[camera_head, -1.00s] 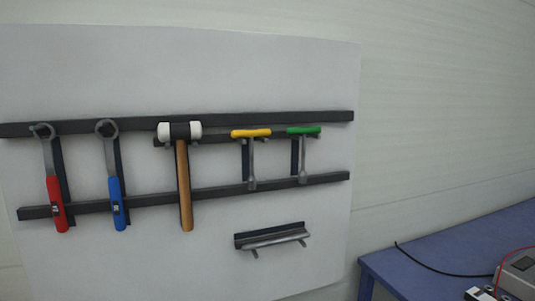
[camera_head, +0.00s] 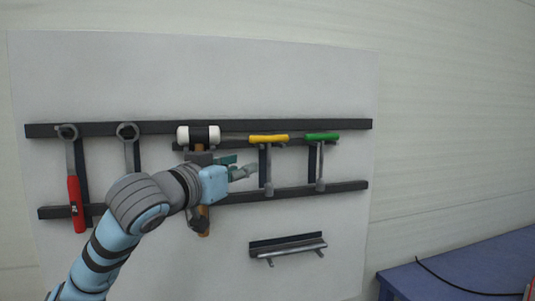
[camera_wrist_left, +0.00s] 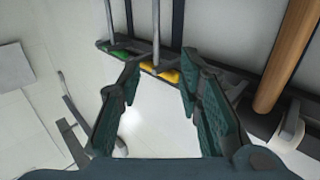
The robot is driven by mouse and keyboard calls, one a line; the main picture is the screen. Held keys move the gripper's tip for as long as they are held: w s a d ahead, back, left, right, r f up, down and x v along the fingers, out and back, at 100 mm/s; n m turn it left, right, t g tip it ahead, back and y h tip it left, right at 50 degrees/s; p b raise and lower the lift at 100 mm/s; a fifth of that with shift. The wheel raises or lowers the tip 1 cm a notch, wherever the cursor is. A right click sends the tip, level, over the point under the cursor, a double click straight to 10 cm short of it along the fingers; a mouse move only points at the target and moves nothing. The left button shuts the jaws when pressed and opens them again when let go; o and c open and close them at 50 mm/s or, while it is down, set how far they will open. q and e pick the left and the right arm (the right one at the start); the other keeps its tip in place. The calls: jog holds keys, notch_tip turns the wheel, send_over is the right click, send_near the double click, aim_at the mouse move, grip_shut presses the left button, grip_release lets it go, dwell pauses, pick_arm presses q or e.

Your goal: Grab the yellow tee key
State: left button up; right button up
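The yellow tee key (camera_head: 268,139) hangs on the dark upper rail of the white wall panel, its yellow handle across the top and its grey shaft pointing down. My left gripper (camera_head: 245,168) is just left of its shaft in the head view, in front of the mallet. In the left wrist view the left gripper (camera_wrist_left: 158,95) is open and empty, its fingers spread wide. The yellow handle (camera_wrist_left: 160,72) shows between and beyond the fingertips, apart from them. My right gripper is in neither view.
A green tee key (camera_head: 322,137) hangs just right of the yellow one. A white-headed mallet (camera_head: 198,135) hangs to the left, partly hidden by my arm. Further left hang a red-handled wrench (camera_head: 75,195) and another wrench (camera_head: 127,132). A small shelf (camera_head: 288,244) sits below; a blue table (camera_head: 460,265) stands right.

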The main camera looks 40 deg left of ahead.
aim_at(268, 160)
pick_arm(q)
jog(key=w+p, duration=0.1)
jog(key=w, duration=0.2)
jog(key=w+a+p, duration=0.1)
jog(key=w, duration=0.3)
jog(key=w+p, duration=0.2)
jog(key=w, duration=0.2)
jog(key=shift+w+a, duration=0.2)
jog(key=shift+a, duration=0.1)
jog(key=shift+w+f, duration=0.2)
jog(key=shift+w, duration=0.3)
jog(key=shift+s, duration=0.1)
grip_shut()
